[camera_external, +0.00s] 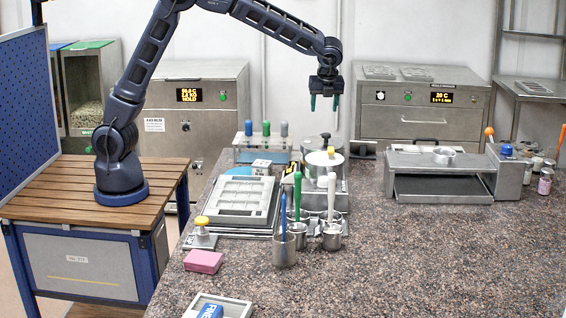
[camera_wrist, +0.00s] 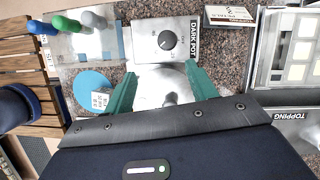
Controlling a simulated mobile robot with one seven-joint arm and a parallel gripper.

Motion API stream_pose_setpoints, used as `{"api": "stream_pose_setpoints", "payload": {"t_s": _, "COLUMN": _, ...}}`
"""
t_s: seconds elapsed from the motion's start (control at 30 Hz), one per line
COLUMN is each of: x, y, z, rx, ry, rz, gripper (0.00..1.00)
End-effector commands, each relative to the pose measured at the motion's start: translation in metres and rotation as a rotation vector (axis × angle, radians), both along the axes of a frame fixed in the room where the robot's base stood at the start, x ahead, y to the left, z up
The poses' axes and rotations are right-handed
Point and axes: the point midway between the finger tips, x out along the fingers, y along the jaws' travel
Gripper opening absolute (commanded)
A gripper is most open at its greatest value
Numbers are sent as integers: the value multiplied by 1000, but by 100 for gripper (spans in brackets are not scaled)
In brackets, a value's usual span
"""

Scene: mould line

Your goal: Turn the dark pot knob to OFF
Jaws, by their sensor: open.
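The dark pot knob (camera_wrist: 167,41) is a small round black dial on a pale metal panel (camera_wrist: 145,52), in the upper middle of the wrist view. A "DARK POT" label (camera_wrist: 194,38) runs along the panel's right edge. The knob's setting is too small to read. My gripper (camera_wrist: 160,76) is open, its two green fingers apart with the knob beyond their tips. In the external view my gripper (camera_external: 325,102) points down, high above the steel pots (camera_external: 322,168).
A moulded tray (camera_external: 240,195) and cups holding tools (camera_external: 284,250) stand in front. The right front counter (camera_external: 450,255) is clear.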

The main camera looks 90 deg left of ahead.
Motion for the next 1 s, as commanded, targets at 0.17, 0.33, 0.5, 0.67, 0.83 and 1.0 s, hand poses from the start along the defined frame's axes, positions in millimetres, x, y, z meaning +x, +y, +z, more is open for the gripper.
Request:
{"api": "stream_pose_setpoints", "payload": {"t_s": 0.17, "x": 15, "y": 7, "z": -15, "rx": 18, "ry": 39, "rz": -52, "gripper": 57}}
{"api": "stream_pose_setpoints", "payload": {"t_s": 0.33, "x": 16, "y": 10, "z": -23, "rx": 21, "ry": 48, "rz": -62, "gripper": 57}}
{"api": "stream_pose_setpoints", "payload": {"t_s": 0.5, "x": 14, "y": 18, "z": -43, "rx": 21, "ry": 49, "rz": -60, "gripper": 57}}
{"api": "stream_pose_setpoints", "payload": {"t_s": 0.67, "x": 11, "y": 29, "z": -70, "rx": 21, "ry": 48, "rz": -59, "gripper": 57}}
{"api": "stream_pose_setpoints", "payload": {"t_s": 0.83, "x": 9, "y": 39, "z": -94, "rx": 21, "ry": 48, "rz": -59, "gripper": 57}}
{"api": "stream_pose_setpoints", "payload": {"t_s": 1.0, "x": 7, "y": 46, "z": -109, "rx": 21, "ry": 46, "rz": -59, "gripper": 57}}
